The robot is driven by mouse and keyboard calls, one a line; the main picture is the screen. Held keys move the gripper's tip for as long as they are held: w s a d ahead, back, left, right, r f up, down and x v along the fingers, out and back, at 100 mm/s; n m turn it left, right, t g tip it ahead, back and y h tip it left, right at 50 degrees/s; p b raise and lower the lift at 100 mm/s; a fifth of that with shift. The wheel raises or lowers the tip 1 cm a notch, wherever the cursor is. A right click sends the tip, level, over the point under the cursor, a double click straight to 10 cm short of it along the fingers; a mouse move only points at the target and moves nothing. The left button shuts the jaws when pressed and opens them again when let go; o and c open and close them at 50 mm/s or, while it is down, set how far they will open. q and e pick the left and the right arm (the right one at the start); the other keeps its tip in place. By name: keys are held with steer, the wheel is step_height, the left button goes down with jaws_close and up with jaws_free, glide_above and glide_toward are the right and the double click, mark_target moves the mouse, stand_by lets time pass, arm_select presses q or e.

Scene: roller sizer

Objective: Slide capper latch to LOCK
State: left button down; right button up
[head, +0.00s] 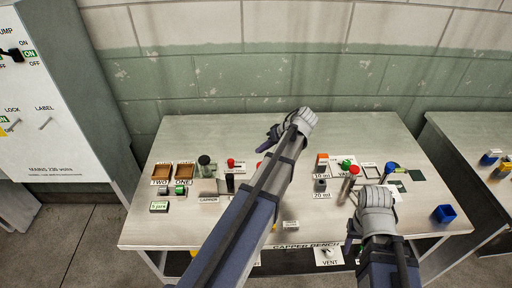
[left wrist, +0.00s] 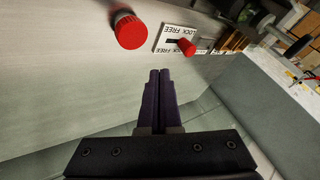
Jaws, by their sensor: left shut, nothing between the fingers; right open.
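The capper latch is a small red knob (left wrist: 187,46) on a white plate (left wrist: 163,40) marked LOCK and FREE, in the left wrist view. It stands at the right end of its dark slot; I cannot tell which word it is beside. My left gripper (left wrist: 160,72) is shut and empty, its purple fingers below and left of the plate, apart from the latch. In the head view my left gripper (head: 264,147) is over the back middle of the bench. My right gripper (head: 350,238) is near the bench's front right; its fingers are largely hidden.
A larger red knob (left wrist: 130,30) sits left of the plate. On the bench (head: 165,232) stand brown trays (head: 184,171), a dark-capped jar (head: 204,161), a red-topped post (head: 352,172) and a blue box (head: 445,213). A white panel (head: 60,110) is at the left.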

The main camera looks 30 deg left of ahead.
arm_select(q)
steer(key=shift+p+v, duration=0.4)
steer(key=shift+v, duration=0.6)
steer(key=s+d+f+m+h, duration=0.1)
steer(key=s+d+m, duration=0.1)
steer(key=d, duration=0.2)
steer(key=s+d+f+m+h, duration=0.1)
steer(key=s+d+m, duration=0.1)
steer(key=d, duration=0.3)
steer(key=s+d+f+m+t+h, duration=0.1)
steer(key=s+d+m, duration=0.1)
steer(key=s+d, duration=0.2)
steer(key=shift+d+m, duration=0.3)
steer(key=shift+d, duration=0.35)
steer(key=s+d+m+h, duration=0.1)
steer(key=s+d+m, duration=0.1)
steer(key=s+d, duration=0.1)
steer(key=s+d+f+m+h, duration=0.1)
steer(key=s+d+m, duration=0.2)
steer(key=s+d, duration=0.1)
steer(key=s+d+m+h, duration=0.1)
steer(key=s+d+m, duration=0.1)
steer(key=d, duration=0.4)
steer(key=shift+s+f+m, duration=0.3)
steer(key=shift+s+m, duration=0.1)
steer(key=shift+s, duration=0.4)
